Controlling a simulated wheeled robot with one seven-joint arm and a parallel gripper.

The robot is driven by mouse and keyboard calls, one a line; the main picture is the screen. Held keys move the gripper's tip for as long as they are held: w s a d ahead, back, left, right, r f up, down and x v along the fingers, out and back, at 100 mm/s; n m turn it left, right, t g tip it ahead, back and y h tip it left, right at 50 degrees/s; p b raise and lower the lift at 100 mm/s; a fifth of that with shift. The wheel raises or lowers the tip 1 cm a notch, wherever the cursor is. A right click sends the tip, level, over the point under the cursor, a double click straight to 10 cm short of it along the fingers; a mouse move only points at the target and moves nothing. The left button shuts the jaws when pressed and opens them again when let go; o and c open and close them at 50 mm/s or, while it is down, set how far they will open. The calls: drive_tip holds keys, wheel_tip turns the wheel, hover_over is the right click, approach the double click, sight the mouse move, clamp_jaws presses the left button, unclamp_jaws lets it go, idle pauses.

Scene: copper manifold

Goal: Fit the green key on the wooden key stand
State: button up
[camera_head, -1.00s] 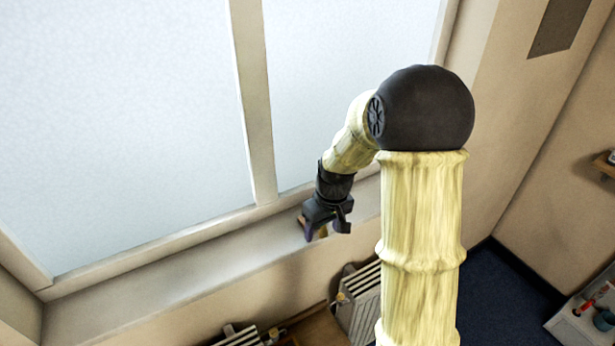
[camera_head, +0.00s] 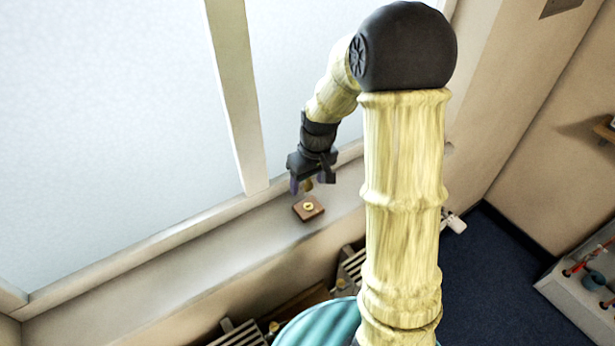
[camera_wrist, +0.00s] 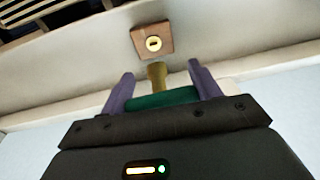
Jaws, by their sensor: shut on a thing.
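The wooden key stand (camera_head: 309,211) is a small brown block on the window sill, with a round yellow piece on its top. In the wrist view the key stand (camera_wrist: 152,41) shows this yellow ring with a dark slot in its middle. My gripper (camera_head: 309,187) is above the sill, a little behind the stand and apart from it. In the wrist view my gripper (camera_wrist: 160,88) is shut on the green key (camera_wrist: 162,99). The green part lies between the purple fingers, and a yellow-brown shaft points toward the stand. The shaft's tip is clear of the stand.
The pale sill (camera_head: 235,243) is bare around the stand, with the window frame (camera_head: 235,90) behind it. Slatted radiators (camera_head: 350,268) are below. A teal rounded thing (camera_head: 318,322) is at the bottom. A tray with items (camera_head: 590,280) is at the right.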

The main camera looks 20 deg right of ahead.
sight(307, 204)
drive_tip(key=shift+w+f, duration=0.1)
drive_tip(key=shift+f, duration=0.2)
drive_tip(key=shift+f+b, duration=2.05)
drive_tip(key=shift+f, duration=0.25)
drive_tip(key=shift+f+b, duration=0.75)
drive_tip(key=shift+f, duration=0.35)
idle(0.6)
drive_tip(key=o, duration=1.1)
drive_tip(key=shift+r, duration=0.15)
drive_tip(key=r+b, duration=0.1)
drive_tip(key=r, duration=0.4)
drive_tip(key=s+d+r+b, duration=0.1)
drive_tip(key=r, duration=0.5)
drive_tip(key=r+b, duration=0.1)
drive_tip(key=r, duration=0.5)
drive_tip(key=shift+s+d, duration=0.35)
drive_tip(key=shift+s, duration=0.05)
drive_tip(key=shift+f, duration=0.1)
